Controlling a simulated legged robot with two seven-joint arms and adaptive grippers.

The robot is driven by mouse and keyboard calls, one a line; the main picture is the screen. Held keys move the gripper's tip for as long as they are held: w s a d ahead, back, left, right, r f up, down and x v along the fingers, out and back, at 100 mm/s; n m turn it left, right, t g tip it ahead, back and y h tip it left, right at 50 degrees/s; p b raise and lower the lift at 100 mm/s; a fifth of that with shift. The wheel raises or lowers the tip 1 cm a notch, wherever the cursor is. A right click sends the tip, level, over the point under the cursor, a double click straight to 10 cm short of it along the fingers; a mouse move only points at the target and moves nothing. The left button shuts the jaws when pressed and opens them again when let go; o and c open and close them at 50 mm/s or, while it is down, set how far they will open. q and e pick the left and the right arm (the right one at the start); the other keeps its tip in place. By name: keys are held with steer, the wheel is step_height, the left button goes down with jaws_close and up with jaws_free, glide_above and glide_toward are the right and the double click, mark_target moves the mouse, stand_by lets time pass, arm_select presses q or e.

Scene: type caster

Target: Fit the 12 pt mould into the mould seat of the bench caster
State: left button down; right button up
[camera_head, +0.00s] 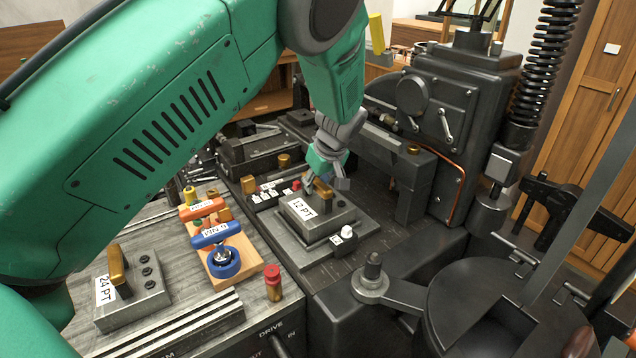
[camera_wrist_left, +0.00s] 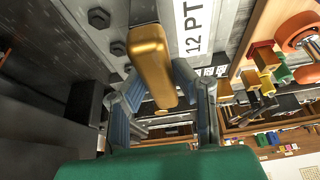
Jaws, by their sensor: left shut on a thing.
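The 12 pt mould (camera_head: 333,222) is a grey steel block with a white "12 PT" label and a brass handle. My left gripper (camera_head: 320,186) comes down from above and is shut on the handle. In the left wrist view the brass handle (camera_wrist_left: 149,55) stands between the two fingers of the left gripper (camera_wrist_left: 156,88), beside the mould's label (camera_wrist_left: 193,28). The mould is level, over the stepped seat (camera_head: 358,236) of the bench caster (camera_head: 440,110). I cannot tell whether it is fully down in the seat. My right gripper is not in view.
The 24 pt mould (camera_head: 140,298) lies on the bench at the lower left. A wooden stand (camera_head: 250,274) holds orange- and blue-handled tools. A red-capped piece (camera_head: 273,283) stands beside it. A round pot (camera_head: 500,310) is at the lower right.

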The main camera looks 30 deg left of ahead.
arm_select(q)
steer(key=shift+w+f, duration=0.1)
steer(key=c, duration=1.2)
jaws_free()
steer(key=shift+s+d+f, duration=0.1)
steer(key=shift+s+f, duration=0.05)
steer(key=shift+s, duration=0.1)
steer(key=shift+d+r, duration=0.1)
steer(key=shift+r, duration=0.2)
steer(key=v, duration=1.1)
steer(key=shift+w+d+r, duration=0.1)
steer(key=shift+r, duration=0.2)
